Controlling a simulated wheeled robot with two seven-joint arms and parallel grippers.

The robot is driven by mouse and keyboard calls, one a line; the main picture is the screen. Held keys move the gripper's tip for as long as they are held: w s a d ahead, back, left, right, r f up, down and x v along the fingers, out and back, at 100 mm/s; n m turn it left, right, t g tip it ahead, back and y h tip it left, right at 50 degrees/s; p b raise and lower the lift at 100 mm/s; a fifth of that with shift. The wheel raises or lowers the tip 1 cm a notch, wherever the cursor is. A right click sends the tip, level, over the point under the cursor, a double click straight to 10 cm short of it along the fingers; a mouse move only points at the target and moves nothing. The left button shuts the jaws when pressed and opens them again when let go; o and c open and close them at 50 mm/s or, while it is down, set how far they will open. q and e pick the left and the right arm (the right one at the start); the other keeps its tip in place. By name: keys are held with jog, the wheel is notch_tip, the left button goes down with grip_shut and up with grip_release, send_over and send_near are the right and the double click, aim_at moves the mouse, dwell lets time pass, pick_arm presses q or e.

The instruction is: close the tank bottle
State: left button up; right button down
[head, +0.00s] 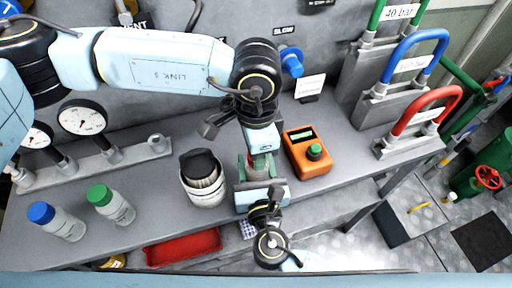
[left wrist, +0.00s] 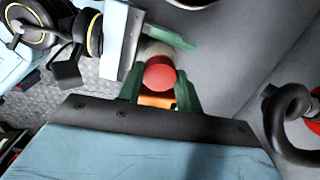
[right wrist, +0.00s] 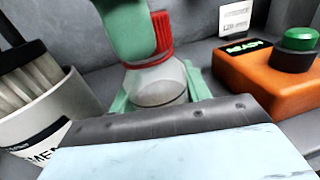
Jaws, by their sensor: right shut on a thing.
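The clear tank bottle (right wrist: 160,85) stands upright in the right wrist view, with the red ribbed cap (right wrist: 161,36) at its top. I cannot tell how tightly the cap sits. My right gripper (head: 262,186) is shut on the bottle's body, one green finger on each side. My left gripper (head: 258,158) is over the bottle from above. In the left wrist view its green fingers (left wrist: 160,85) stand on both sides of the round red cap (left wrist: 160,74), close to it, and look slightly open. In the head view the grippers hide most of the bottle.
An orange device (head: 307,152) with a green button stands right of the bottle. A white cup (head: 204,188) with dark contents stands left. Blue-capped (head: 56,222) and green-capped (head: 111,205) bottles stand further left. Gauges (head: 82,118) and coloured-handled blocks (head: 418,125) flank the bench.

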pick_arm(q)
jog(key=o, duration=0.4)
jog(key=shift+r, duration=2.25)
jog(key=shift+c, duration=0.4)
